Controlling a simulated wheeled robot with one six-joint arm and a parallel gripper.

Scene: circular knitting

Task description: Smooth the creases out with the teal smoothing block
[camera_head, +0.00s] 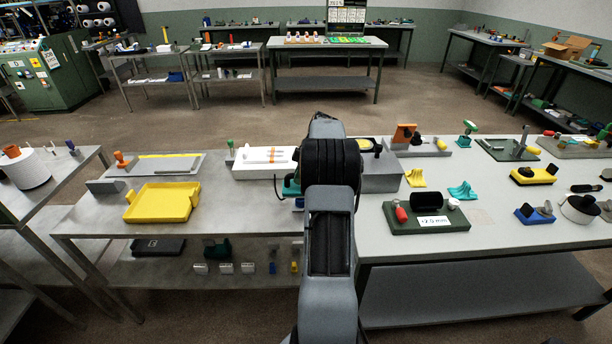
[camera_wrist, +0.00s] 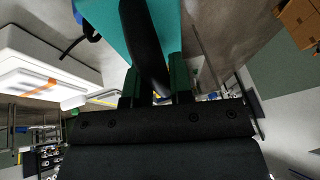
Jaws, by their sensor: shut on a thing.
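In the wrist view my gripper (camera_wrist: 157,92) is shut on the black curved handle of the teal smoothing block (camera_wrist: 100,22). The teal body fills the top of that view, and its working face is hidden. In the head view my own arm hides the gripper and most of the block; a small teal edge (camera_head: 290,187) shows left of the arm, over the table. I cannot make out any creased fabric.
A yellow tray (camera_head: 163,202) stands on the left table. Right of my arm are a grey box (camera_head: 381,178), a dark green base (camera_head: 427,220) with a red and a black piece, and small yellow (camera_head: 415,178) and teal (camera_head: 462,190) stands. The right table's front edge is clear.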

